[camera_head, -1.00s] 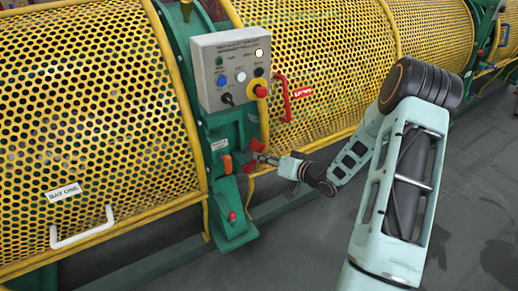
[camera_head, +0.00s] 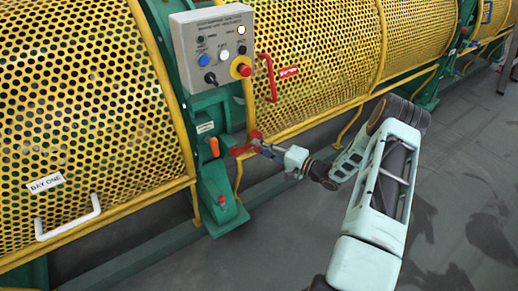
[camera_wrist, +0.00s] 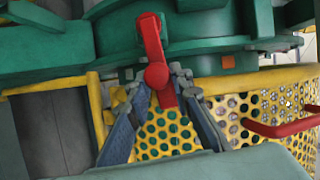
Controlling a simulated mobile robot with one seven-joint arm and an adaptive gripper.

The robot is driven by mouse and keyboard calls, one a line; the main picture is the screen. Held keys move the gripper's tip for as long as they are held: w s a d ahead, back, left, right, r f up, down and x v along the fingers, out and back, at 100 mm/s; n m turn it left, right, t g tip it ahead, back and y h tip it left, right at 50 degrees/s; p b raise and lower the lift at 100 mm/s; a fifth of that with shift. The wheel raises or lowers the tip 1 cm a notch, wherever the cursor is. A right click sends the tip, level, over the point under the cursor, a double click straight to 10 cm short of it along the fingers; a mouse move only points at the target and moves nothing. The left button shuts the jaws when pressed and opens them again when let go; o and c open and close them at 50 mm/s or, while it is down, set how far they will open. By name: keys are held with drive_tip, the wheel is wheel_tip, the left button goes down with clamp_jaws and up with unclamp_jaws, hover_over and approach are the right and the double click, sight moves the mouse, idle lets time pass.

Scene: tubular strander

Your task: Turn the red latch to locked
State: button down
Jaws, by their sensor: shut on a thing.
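The red latch (camera_head: 242,150) is on the green frame below the control box, right of an orange part. It also shows in the wrist view (camera_wrist: 151,38) as a red bar with a round knob, running up and slightly left. My gripper (camera_head: 262,146) is at the latch's right end. In the wrist view, my gripper (camera_wrist: 164,88) has its two fingertips on either side of the latch's lower end, just below the knob, and is shut on it. The latch's far end shows above the fingers. I see no readable locked mark.
The grey control box (camera_head: 218,47) is above the latch. A red handle (camera_head: 268,77) is on the yellow mesh guard (camera_head: 315,55) to the right. A small red knob (camera_head: 222,199) is on the green foot below. Grey floor to the right is clear.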

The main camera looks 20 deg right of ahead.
drive_tip(key=shift+f+m+b, duration=0.5)
drive_tip(key=shift+f+m, duration=0.1)
drive_tip(key=c, duration=1.7)
unclamp_jaws()
drive_tip(key=shift+s+d, duration=0.1)
drive_tip(key=v, duration=1.1)
drive_tip(key=shift+s+d+f, duration=0.25)
drive_tip(key=shift+s+d, duration=0.05)
